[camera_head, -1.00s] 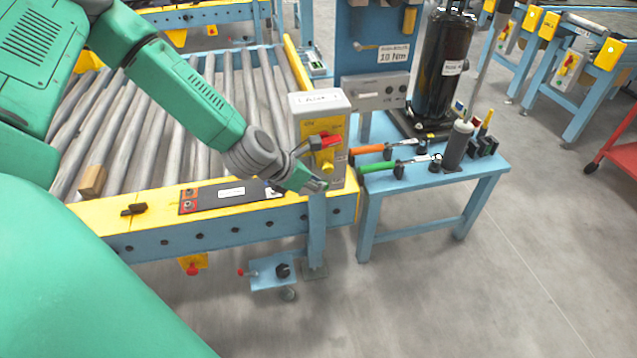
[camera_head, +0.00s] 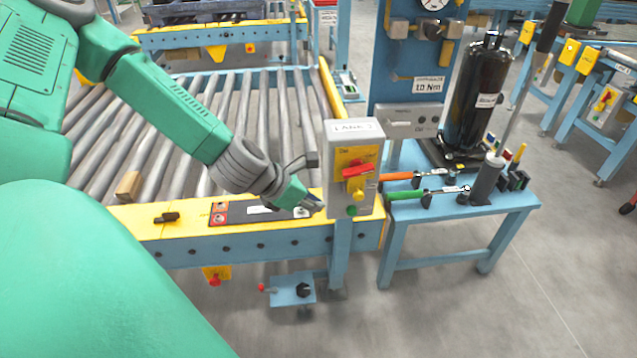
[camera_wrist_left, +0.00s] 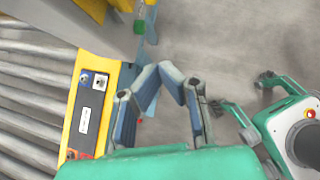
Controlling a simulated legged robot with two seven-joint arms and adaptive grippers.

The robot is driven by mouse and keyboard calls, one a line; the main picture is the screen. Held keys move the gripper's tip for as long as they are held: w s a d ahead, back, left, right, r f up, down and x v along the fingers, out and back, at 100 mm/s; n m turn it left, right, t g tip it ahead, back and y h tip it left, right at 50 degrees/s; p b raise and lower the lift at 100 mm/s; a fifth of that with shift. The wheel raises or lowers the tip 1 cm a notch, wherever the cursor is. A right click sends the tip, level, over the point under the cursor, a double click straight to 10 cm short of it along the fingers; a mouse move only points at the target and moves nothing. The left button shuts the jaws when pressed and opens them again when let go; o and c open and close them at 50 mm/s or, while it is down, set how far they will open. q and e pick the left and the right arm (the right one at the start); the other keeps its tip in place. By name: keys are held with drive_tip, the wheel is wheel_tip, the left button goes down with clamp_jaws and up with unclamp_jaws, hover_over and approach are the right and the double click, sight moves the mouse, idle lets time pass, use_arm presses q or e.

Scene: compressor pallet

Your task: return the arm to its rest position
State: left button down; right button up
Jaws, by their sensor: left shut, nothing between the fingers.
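My left gripper (camera_head: 314,207) is in front of the roller conveyor's yellow front rail, just left of the grey control box. It looks shut and holds nothing. In the left wrist view its fingertips (camera_wrist_left: 160,70) meet above the floor, with the rail to their left. My green left arm (camera_head: 170,100) reaches in from the upper left, across the rollers. In the left wrist view my right gripper (camera_wrist_left: 243,92) shows at the right edge, its two fingers spread apart with nothing seen between them.
The control box (camera_head: 353,150) with a red and yellow switch stands close to the left gripper. A blue bench (camera_head: 465,215) with orange- and green-handled tools and a black cylinder (camera_head: 480,95) is right of it. A wooden block (camera_head: 129,185) lies on the rollers.

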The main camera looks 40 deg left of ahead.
use_arm(q)
drive_tip(key=shift+d, duration=0.1)
drive_tip(key=s+d+f+m+g+y, duration=0.1)
drive_tip(key=s+f+m, duration=0.4)
drive_tip(key=m, duration=0.6)
drive_tip(key=s+d+f+m+g+y, duration=0.1)
drive_tip(key=s+d+f+m+g, duration=0.2)
drive_tip(key=s+m, duration=0.6)
drive_tip(key=s+d+f+m+g, duration=0.3)
drive_tip(key=s+f+m, duration=0.3)
drive_tip(key=m, duration=0.6)
drive_tip(key=shift+s+d+f+m+y, duration=0.35)
drive_tip(key=shift+s+d, duration=0.25)
drive_tip(key=shift+s, duration=0.45)
drive_tip(key=shift+w, duration=0.15)
drive_tip(key=shift+a, duration=0.1)
